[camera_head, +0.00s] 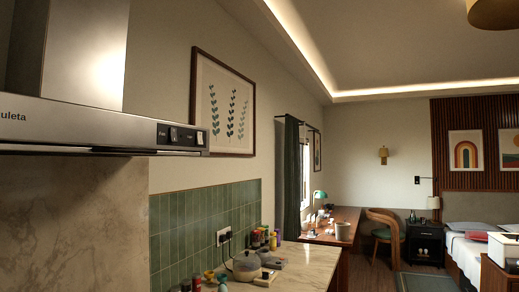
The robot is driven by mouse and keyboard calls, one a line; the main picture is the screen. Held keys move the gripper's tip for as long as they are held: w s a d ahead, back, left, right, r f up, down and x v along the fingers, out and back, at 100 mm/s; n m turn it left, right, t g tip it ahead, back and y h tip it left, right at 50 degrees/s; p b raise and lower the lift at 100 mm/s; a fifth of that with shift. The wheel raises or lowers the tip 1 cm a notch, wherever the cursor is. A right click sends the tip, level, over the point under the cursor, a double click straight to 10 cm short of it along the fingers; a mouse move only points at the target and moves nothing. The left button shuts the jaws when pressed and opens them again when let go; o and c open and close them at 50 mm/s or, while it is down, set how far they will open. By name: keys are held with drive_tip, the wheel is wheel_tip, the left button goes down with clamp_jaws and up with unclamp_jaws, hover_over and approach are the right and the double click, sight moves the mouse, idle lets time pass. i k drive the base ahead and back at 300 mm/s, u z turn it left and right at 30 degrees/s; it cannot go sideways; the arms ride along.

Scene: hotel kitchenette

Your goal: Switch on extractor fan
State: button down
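The extractor hood (60,118) is a brushed steel unit at the upper left, with a steel chimney above a flat front band marked "uleta" at the cut-off left edge. Near the right end of the band sits a dark control panel (182,136) with small switches. The left switch (162,134) seems to be labelled "Fan"; the other markings are too small to read surely. A pale rocker (200,138) is at the panel's right end. I cannot tell whether the fan is running. My gripper is not in view.
Below the hood are a marble backsplash (75,215) and green tiles (190,228). The counter (305,268) holds a lidded pot (247,267) and several small jars and bottles. A desk, chair (385,228) and bed (475,240) stand farther right. The air before the panel looks clear.

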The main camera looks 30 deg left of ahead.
sight(173, 136)
drive_tip(key=u, duration=0.1)
drive_tip(key=i, duration=0.6)
drive_tip(key=u, duration=0.7)
drive_tip(key=i, duration=0.45)
drive_tip(key=u, duration=0.6)
